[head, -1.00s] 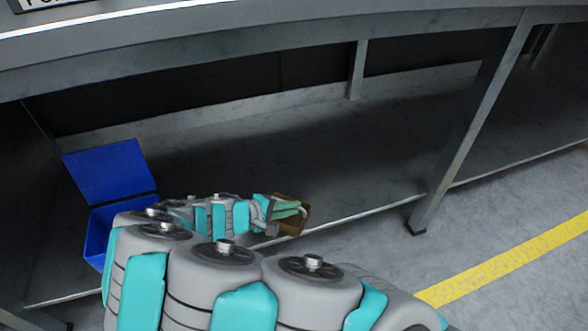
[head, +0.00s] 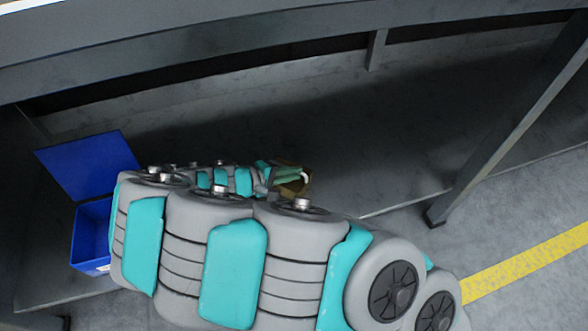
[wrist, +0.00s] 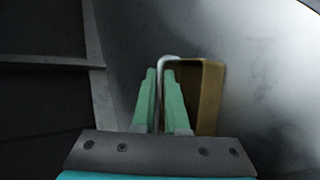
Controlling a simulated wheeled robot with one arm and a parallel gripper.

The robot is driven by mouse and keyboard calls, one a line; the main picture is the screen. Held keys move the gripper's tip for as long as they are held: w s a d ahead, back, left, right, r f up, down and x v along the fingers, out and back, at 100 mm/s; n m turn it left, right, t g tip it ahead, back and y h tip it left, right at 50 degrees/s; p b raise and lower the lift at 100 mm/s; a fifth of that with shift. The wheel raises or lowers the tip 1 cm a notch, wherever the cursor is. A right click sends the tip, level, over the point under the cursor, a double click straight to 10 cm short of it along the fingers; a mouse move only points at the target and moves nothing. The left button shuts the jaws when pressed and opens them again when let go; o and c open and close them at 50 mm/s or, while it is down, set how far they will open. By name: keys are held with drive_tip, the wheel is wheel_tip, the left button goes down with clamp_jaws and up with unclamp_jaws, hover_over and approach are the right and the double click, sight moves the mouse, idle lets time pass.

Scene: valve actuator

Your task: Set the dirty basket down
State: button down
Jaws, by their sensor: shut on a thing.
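The dirty basket (wrist: 210,95) is a small brown, open box with a pale grey handle (wrist: 168,60). In the wrist view my gripper (wrist: 160,85) has its two green fingers on either side of that handle, shut on it, with the basket body to the right. In the head view my gripper (head: 282,174) and the brown basket (head: 292,187) show small beyond my arm, over the lower shelf. My arm hides part of the basket. I cannot tell whether its underside touches the shelf.
A blue bin (head: 90,232) with its lid raised stands on the lower shelf (head: 370,150) at the left. A slanted metal leg (head: 500,135) stands at the right. The shelf right of the basket is clear. Grey floor with a yellow line (head: 530,262) lies in front.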

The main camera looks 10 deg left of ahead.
drive_tip(key=shift+f, duration=0.1)
drive_tip(key=shift+f, duration=0.1)
drive_tip(key=c, duration=0.9)
unclamp_jaws()
drive_tip(key=shift+c, duration=0.2)
drive_tip(key=shift+r, duration=0.2)
drive_tip(key=p+v, duration=0.1)
drive_tip(key=v, duration=1.1)
